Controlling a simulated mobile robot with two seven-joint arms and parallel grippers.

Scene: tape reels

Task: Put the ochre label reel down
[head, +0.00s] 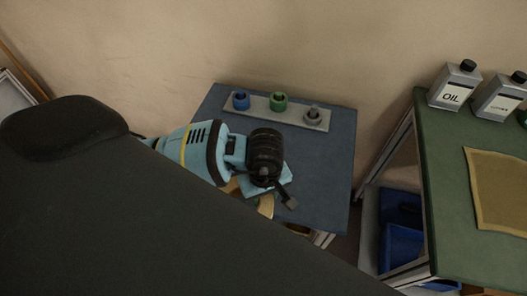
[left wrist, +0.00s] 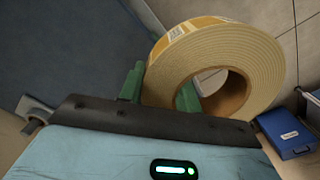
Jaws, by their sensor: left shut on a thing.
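The ochre label reel (left wrist: 262,58) is a thick cream roll with an ochre-printed outer face and a brown core. In the left wrist view the green fingers of my left gripper (left wrist: 160,92) are shut on its wall, one finger outside and one in the core opening. In the head view the reel (head: 266,207) shows only in part, below my left gripper (head: 276,190) near the front of the blue-grey tabletop (head: 330,185). My wrist hides the rest, and I cannot tell whether the reel touches the table. My right gripper is not in view.
At the table's back, a grey strip (head: 259,107) carries a blue reel (head: 241,99), a green reel (head: 278,101) and a grey peg (head: 313,113). A green bench (head: 450,200) with bottles stands right, blue bins (head: 402,245) below it. The table's right part is clear.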

